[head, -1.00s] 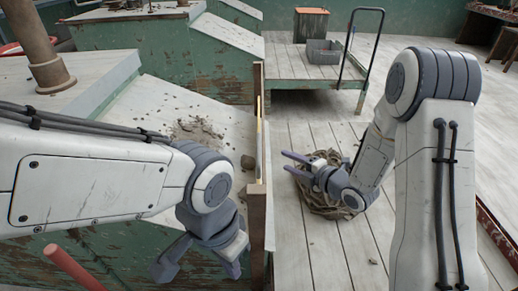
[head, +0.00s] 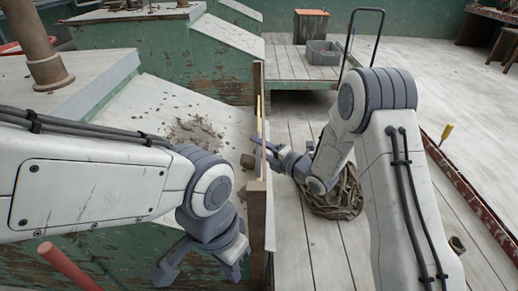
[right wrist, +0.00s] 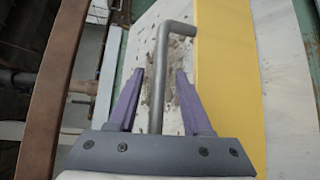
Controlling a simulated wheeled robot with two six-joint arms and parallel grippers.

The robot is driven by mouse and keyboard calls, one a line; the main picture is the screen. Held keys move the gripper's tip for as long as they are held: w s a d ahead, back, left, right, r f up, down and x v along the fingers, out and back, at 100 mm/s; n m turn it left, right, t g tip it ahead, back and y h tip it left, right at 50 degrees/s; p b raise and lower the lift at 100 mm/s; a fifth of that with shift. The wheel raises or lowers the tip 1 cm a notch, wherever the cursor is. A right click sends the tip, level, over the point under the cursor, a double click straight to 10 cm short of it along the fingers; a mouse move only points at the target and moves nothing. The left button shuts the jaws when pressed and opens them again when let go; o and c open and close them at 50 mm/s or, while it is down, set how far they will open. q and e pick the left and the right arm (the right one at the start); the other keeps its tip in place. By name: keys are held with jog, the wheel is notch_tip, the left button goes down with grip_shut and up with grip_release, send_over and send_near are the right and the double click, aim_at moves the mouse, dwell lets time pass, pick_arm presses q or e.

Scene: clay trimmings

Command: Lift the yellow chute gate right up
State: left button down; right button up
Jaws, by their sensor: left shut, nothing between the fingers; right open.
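The yellow chute gate (head: 259,106) shows nearly edge-on as a thin strip between wooden posts at the chute's right side. In the right wrist view the gate (right wrist: 228,90) is a broad yellow panel on the right. A bent grey metal handle (right wrist: 161,95) lies in line between the fingers of my right gripper (right wrist: 160,72), which is open; contact cannot be told. In the head view my right gripper (head: 264,148) is at the gate's right side. My left gripper (head: 200,268) is low in front of the green chute, shut and empty, away from the gate.
Clay trimmings (head: 195,132) lie on the sloping chute top. A wooden post (head: 256,215) stands near my grippers. A coiled brown heap (head: 335,195) is on the floor beneath my right arm. A cart (head: 300,68) with a grey bin stands behind.

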grip_shut()
dwell(1.5)
